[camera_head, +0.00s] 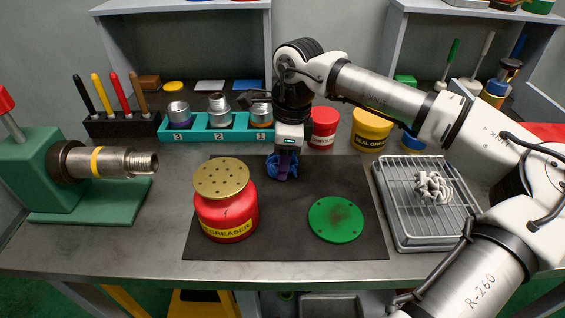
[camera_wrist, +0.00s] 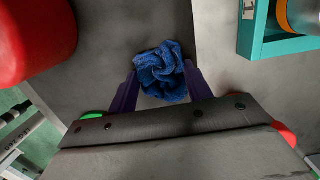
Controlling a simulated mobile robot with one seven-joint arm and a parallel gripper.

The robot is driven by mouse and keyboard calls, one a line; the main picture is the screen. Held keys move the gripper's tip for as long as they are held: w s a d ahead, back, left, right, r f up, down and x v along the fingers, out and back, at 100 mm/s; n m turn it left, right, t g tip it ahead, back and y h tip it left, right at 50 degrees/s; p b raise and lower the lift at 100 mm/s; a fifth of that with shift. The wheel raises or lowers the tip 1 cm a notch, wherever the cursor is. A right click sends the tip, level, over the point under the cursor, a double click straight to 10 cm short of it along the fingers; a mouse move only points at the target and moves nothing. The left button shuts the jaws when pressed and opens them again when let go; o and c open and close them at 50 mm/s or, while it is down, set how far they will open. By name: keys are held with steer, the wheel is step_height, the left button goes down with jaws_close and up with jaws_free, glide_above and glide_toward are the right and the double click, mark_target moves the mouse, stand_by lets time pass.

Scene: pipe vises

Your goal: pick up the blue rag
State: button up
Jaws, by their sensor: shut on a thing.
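The blue rag (camera_head: 283,166) is a crumpled bundle at the back edge of the dark mat, behind and right of the red degreaser can. My gripper (camera_head: 285,168) points down over it. In the wrist view the rag (camera_wrist: 162,72) sits between the two purple fingers of my gripper (camera_wrist: 161,84), which are shut on it. Part of the rag is hidden by the fingers in the head view. I cannot tell whether its underside touches the surface below.
The red degreaser can (camera_head: 225,205) and a green disc (camera_head: 336,219) stand on the dark mat (camera_head: 285,240). A teal holder (camera_head: 200,134) with fittings, a red jar (camera_head: 323,128) and a yellow tub (camera_head: 370,130) are behind. A wire-rack tray (camera_head: 405,225) is at right, a green vise (camera_head: 75,190) at left.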

step_height(320, 180, up, 10)
steer(key=o, duration=0.4)
steer(key=c, duration=0.3)
steer(key=shift+c, duration=0.2)
steer(key=shift+d+r, duration=0.1)
